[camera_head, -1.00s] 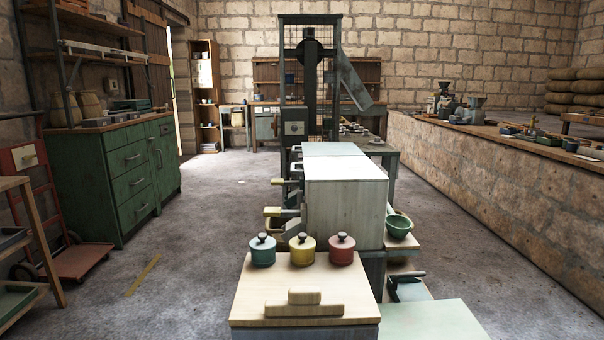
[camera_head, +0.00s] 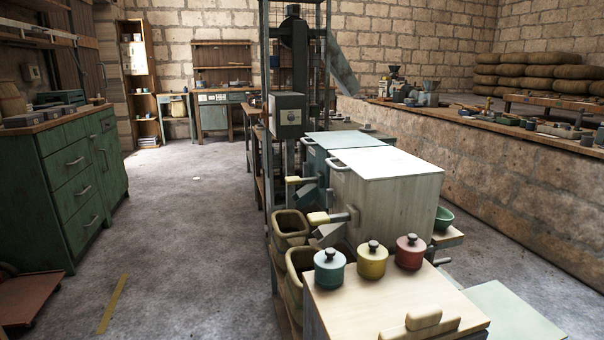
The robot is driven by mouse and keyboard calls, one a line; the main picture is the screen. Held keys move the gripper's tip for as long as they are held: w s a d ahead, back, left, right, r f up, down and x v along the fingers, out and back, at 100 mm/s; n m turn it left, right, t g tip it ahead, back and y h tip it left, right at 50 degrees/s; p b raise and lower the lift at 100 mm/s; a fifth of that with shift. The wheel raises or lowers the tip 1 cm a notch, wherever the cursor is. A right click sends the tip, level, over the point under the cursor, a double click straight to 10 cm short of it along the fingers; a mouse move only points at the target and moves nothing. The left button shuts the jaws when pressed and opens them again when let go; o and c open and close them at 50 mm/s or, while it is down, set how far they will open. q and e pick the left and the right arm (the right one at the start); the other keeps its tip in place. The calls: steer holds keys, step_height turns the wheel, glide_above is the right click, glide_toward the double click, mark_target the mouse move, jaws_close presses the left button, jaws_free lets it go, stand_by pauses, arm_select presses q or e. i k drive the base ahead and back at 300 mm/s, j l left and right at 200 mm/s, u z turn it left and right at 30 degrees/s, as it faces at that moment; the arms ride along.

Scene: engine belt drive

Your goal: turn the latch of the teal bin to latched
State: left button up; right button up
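The teal bin (camera_head: 313,165) stands behind a pale bin, which hides much of it; its flat top and left face show. A lever with a cream grip (camera_head: 293,181) sticks out to the left from the teal bin's left face, roughly level, and looks like its latch. A slanted grey chute is just below and right of it. Whether the latch is engaged cannot be told. Neither of my grippers is in view.
The pale bin (camera_head: 398,205) in front has a similar lever (camera_head: 322,218). Tan baskets (camera_head: 290,226) stand below the levers. A wooden block (camera_head: 340,305) holds blue, yellow and red lidded pots.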

mark_target(306, 169)
steer(key=i+j, duration=0.35)
steer(key=i+j+z, duration=0.1)
steer(key=i+j, duration=0.25)
steer(key=j, duration=0.2)
steer(key=i+j, duration=0.3)
steer(key=j, duration=0.2)
steer(key=i+j, duration=0.35)
steer(key=j+z, duration=0.05)
steer(key=j, duration=0.05)
